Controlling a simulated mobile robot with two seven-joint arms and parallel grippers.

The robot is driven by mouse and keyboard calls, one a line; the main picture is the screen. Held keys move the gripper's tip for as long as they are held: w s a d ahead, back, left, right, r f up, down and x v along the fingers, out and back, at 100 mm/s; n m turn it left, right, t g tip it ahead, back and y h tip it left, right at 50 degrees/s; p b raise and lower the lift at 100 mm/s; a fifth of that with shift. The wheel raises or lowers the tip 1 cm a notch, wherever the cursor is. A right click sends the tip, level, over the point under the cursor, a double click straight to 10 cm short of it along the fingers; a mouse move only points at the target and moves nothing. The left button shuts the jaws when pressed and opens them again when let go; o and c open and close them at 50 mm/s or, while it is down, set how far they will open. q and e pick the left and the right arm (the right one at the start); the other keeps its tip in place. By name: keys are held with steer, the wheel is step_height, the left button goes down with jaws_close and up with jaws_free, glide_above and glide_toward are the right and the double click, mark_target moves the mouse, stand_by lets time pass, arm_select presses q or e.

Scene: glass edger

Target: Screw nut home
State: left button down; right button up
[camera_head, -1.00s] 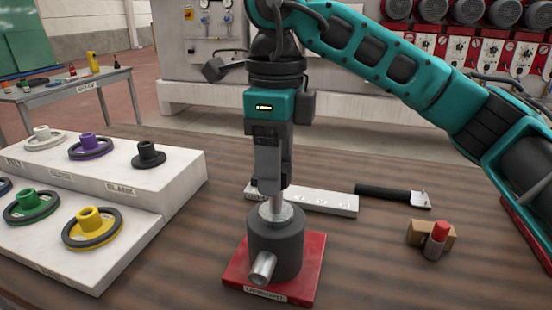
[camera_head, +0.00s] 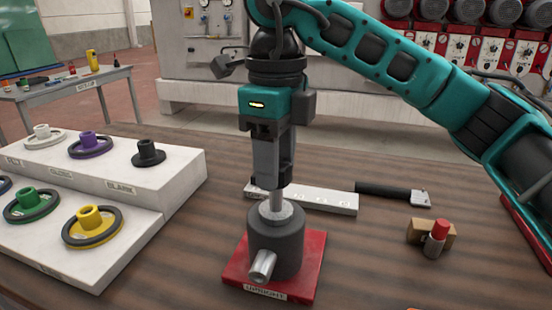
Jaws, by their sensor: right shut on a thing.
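My right gripper (camera_head: 276,184) points straight down and is shut at the top of a short silver shaft. The silver part (camera_head: 277,207) under the fingertips rises from a dark grey cylinder (camera_head: 278,242). I cannot tell the nut apart from the shaft, as the fingers hide the top. The cylinder stands upright on a red base plate (camera_head: 310,265) with a white label at its front. A silver stub (camera_head: 262,266) sticks out of the cylinder's front, low down. My left gripper is not in view.
A white stepped stand (camera_head: 160,190) at the left holds coloured flanged wheels, including yellow (camera_head: 92,226) and black (camera_head: 148,153) ones. Behind the red plate lie a white slotted bar (camera_head: 330,201) and a black-handled tool (camera_head: 390,193).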

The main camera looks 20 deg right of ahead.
steer(key=m, duration=1)
steer(key=o, duration=0.7)
steer(key=shift+m, duration=0.7)
steer(key=o, duration=0.5)
steer(key=shift+o, duration=0.2)
steer(key=shift+r, duration=0.1)
step_height(320, 180, up, 6)
steer(key=p, duration=0.4)
